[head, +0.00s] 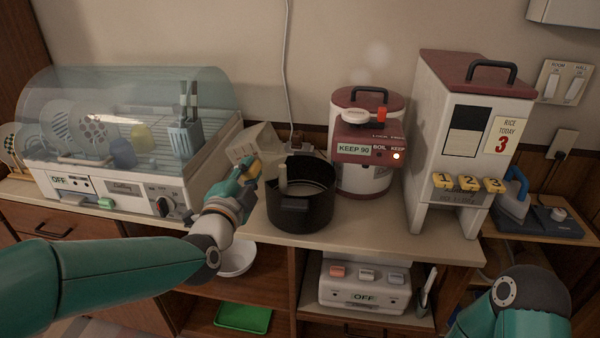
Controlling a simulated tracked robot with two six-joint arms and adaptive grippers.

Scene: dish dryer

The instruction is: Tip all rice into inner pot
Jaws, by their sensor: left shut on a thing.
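The inner pot (303,212) looks like the black open pot on the counter, upright, with a pale upright stick at its left side. I cannot see any rice in the container or the pot; the pot's floor is hidden. My right arm shows at the lower right, but its gripper is out of view.
A dish dryer (120,196) stands left. A red-and-white boiler (366,182) and a tall rice dispenser (436,150) marked 3 stand right of the pot. A white bowl (237,262) and green tray (243,318) lie on lower shelves. Bare counter (350,231) runs in front.

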